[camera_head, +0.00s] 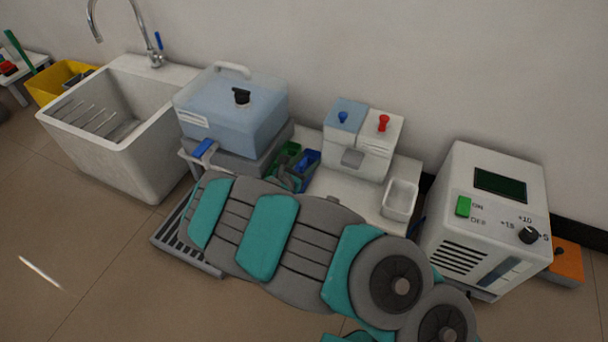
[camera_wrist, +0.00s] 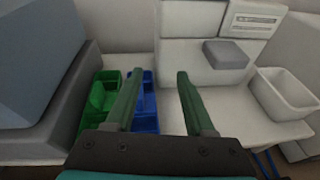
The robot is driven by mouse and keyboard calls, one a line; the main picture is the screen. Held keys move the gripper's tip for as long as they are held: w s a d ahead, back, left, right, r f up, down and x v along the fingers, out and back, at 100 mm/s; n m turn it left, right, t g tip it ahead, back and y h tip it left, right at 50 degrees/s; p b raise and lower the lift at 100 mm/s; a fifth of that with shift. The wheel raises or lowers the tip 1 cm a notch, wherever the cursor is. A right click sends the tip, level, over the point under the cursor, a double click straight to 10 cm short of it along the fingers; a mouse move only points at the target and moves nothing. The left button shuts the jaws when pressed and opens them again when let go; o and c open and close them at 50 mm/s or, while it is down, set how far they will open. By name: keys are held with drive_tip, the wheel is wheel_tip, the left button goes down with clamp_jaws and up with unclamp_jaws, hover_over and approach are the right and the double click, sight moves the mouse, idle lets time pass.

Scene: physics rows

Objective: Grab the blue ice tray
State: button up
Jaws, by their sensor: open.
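The blue ice tray (camera_wrist: 149,122) lies on the white counter, right beside a green tray (camera_wrist: 100,100). In the head view, the blue tray (camera_head: 309,158) shows only in part behind my arm. My gripper (camera_wrist: 161,80) is open, with nothing between its two green fingers. In the wrist view the left finger covers part of the blue tray, near its edge with the green one. The right finger is over bare counter to its right. I cannot tell how high the fingers are above the tray.
A large blue-tinted water container (camera_head: 232,110) on a grey base stands left of the trays. A white dispenser with blue and red taps (camera_head: 361,140) stands behind them. A white bin (camera_head: 400,198) sits to the right, before a white machine (camera_head: 488,215). A sink (camera_head: 125,125) is far left.

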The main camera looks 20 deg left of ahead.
sight(302, 163)
drive_tip(key=shift+n+y, duration=0.7)
drive_tip(key=shift+n, duration=0.2)
drive_tip(key=a+f, duration=0.1)
drive_tip(key=s+a+f, duration=0.2)
drive_tip(key=shift+a+f, duration=0.25)
drive_tip(key=shift+a, duration=0.1)
drive_tip(key=shift+w+a+f, duration=0.1)
drive_tip(key=shift+w+f, duration=0.05)
drive_tip(key=shift+f, duration=0.1)
drive_tip(key=x, duration=0.4)
drive_tip(key=b+x, duration=0.1)
drive_tip(key=x, duration=0.1)
drive_tip(key=shift+d+f, duration=0.25)
drive_tip(key=shift+d, duration=0.15)
drive_tip(key=shift+w+f, duration=0.1)
drive_tip(key=shift+w, duration=0.4)
drive_tip(key=shift+c, duration=0.3)
clamp_jaws()
